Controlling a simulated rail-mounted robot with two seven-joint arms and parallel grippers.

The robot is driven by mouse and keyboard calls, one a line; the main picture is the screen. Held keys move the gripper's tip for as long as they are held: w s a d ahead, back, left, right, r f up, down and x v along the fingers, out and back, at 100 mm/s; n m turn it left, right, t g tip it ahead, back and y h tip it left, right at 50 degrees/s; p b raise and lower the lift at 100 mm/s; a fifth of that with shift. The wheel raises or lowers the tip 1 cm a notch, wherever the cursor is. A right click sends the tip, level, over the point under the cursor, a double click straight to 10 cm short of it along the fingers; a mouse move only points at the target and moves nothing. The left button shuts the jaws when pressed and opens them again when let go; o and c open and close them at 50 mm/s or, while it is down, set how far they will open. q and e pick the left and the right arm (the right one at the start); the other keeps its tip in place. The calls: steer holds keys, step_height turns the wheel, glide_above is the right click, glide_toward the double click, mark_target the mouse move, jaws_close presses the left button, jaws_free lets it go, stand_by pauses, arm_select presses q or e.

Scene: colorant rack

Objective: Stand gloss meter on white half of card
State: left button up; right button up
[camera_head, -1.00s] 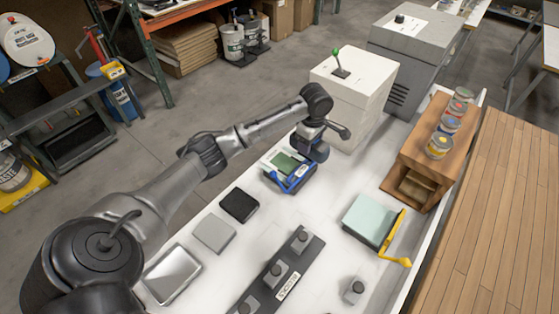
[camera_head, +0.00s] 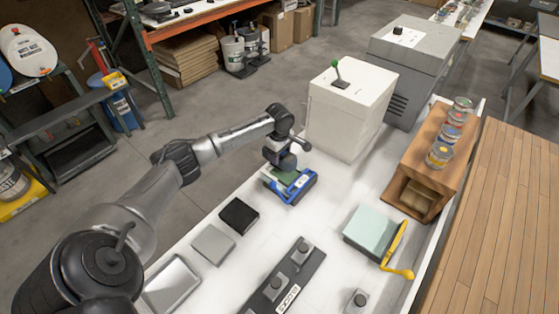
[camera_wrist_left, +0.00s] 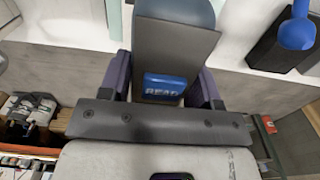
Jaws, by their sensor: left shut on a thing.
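My left gripper (camera_head: 279,158) is over the far left part of the white bench. The left wrist view shows its dark fingers (camera_wrist_left: 163,82) shut on a grey body with a blue READ button (camera_wrist_left: 165,84), which looks like the gloss meter. In the head view the gripper mostly hides the meter. Just below and beside it is a blue-framed holder (camera_head: 300,190) with a green panel (camera_head: 285,177). I cannot clearly make out the card's white half, or whether the meter touches anything. My right gripper is not in view.
A black block (camera_head: 239,216), a grey plate (camera_head: 213,244) and a metal tray (camera_head: 171,284) lie nearer on the bench (camera_head: 330,225). A pale green block (camera_head: 370,229) with a yellow handle is to the right. A white cabinet (camera_head: 345,110) stands behind; a wooden rack (camera_head: 435,160) holds cans.

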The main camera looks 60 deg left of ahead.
arm_select(q)
steer(key=shift+f, duration=1.6)
steer(key=shift+f, duration=0.1)
steer(key=o, duration=1.2)
steer(key=shift+f, duration=0.1)
step_height(320, 180, up, 12)
steer(key=shift+r+p, duration=0.2)
steer(key=shift+p, duration=0.1)
